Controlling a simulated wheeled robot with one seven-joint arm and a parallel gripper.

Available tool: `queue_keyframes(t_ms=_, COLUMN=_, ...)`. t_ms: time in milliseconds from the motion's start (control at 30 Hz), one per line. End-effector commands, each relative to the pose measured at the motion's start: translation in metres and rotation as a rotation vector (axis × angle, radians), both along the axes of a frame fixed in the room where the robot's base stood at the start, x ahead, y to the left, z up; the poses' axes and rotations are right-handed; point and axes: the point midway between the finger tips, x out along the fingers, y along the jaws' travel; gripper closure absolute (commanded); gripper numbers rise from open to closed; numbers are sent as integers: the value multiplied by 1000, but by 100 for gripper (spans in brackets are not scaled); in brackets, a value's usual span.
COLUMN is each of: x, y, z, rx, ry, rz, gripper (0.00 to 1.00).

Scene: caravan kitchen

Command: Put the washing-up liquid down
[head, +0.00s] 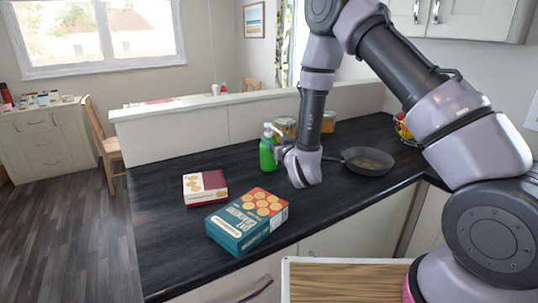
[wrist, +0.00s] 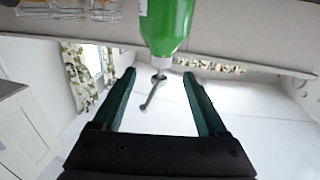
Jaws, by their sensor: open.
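The washing-up liquid (head: 267,155) is a green bottle with a pale pump top, standing upright on the dark worktop (head: 165,228). In the wrist view the bottle (wrist: 167,22) appears upside down at the top centre, its pump neck pointing down. My gripper (head: 280,150) is right beside the bottle on its right in the head view. In the wrist view the fingers (wrist: 158,74) are apart, with the bottle just beyond the tips and the pump showing between them. I cannot tell whether a finger touches it.
A teal biscuit box (head: 247,220) and a dark red and cream box (head: 205,188) lie on the front left worktop. A frying pan (head: 367,161) is right of my gripper. Jars (head: 328,122) stand behind, near the low wall (head: 190,138). The worktop's left end is clear.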

Motion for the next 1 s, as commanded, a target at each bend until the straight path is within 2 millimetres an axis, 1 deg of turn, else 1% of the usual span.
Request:
queue_keyframes(t_ms=100, x=18, y=9, z=-2, rx=2, ry=-1, rz=1, gripper=25)
queue_keyframes(t_ms=200, x=30, y=13, z=-2, rx=1, ry=-1, rz=-1, gripper=25)
queue_keyframes(t_ms=300, x=35, y=15, z=-1, rx=1, ry=-1, rz=0, gripper=25)
queue_keyframes(t_ms=500, x=36, y=16, z=-2, rx=1, ry=1, rz=0, gripper=25)
queue_keyframes(t_ms=533, x=36, y=16, z=-2, rx=1, ry=1, rz=0, gripper=28)
queue_keyframes(t_ms=567, x=36, y=16, z=-1, rx=1, ry=0, rz=0, gripper=40)
queue_keyframes(t_ms=600, x=36, y=16, z=-2, rx=1, ry=0, rz=0, gripper=55)
queue_keyframes(t_ms=667, x=36, y=16, z=-1, rx=1, ry=0, rz=0, gripper=78)
queue_keyframes(t_ms=700, x=36, y=16, z=-1, rx=1, ry=0, rz=0, gripper=93)
queue_keyframes(t_ms=733, x=36, y=16, z=-1, rx=1, ry=0, rz=0, gripper=100)
queue_keyframes(t_ms=1000, x=36, y=16, z=-1, rx=1, ry=0, rz=0, gripper=100)
